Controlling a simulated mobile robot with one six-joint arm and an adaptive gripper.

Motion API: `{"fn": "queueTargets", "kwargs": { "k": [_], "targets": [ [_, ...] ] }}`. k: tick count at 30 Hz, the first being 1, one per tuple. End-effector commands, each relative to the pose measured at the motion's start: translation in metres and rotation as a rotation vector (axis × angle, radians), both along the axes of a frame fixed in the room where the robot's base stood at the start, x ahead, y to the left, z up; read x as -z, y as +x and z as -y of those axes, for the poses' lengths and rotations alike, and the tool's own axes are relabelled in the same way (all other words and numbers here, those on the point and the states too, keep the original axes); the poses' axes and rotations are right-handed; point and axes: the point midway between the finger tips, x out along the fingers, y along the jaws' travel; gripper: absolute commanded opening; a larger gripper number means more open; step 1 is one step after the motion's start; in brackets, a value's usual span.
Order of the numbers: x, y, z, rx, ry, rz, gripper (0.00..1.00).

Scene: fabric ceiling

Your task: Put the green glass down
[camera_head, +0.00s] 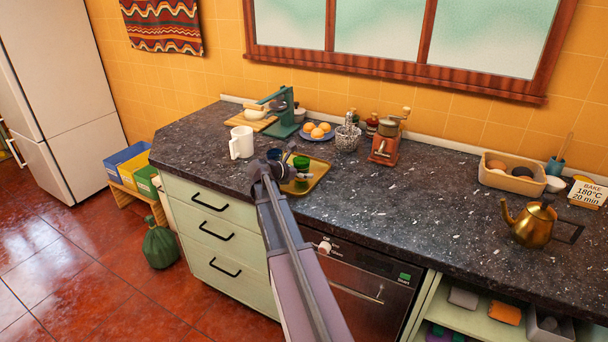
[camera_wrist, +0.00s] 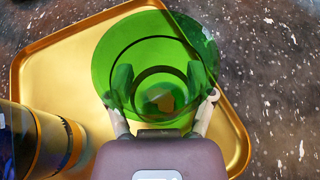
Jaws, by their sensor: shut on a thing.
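The green glass (camera_head: 301,164) is over the golden tray (camera_head: 321,179) on the dark speckled counter. In the wrist view I look down into the clear green glass (camera_wrist: 150,48), over the golden tray (camera_wrist: 45,72). My gripper (camera_wrist: 160,90) is shut on the glass, with one finger on each side near its lower edge in the picture. In the head view my gripper (camera_head: 290,166) partly hides the glass and tray. I cannot tell whether the glass base touches the tray.
A dark blue and gold cylinder (camera_wrist: 40,140) stands close left of the glass in the wrist view. A white mug (camera_head: 241,142) is left of the tray. Counter right of the tray is clear.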

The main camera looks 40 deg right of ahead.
Motion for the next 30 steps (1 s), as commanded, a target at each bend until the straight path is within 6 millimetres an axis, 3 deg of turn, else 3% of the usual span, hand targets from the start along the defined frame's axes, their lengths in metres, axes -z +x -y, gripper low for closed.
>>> {"fn": "queueTargets", "kwargs": {
  "k": [10, 11, 13, 30],
  "targets": [
    [0.0042, 0.0001, 0.0000, 0.000, 0.000, 0.000, 0.15],
    [0.0030, 0.0002, -0.0001, 0.000, 0.000, 0.000, 0.78],
    [0.0027, 0.0002, -0.0002, 0.000, 0.000, 0.000, 0.99],
    [0.0007, 0.0002, -0.0005, -0.001, 0.000, 0.000, 1.00]
  ]
}}
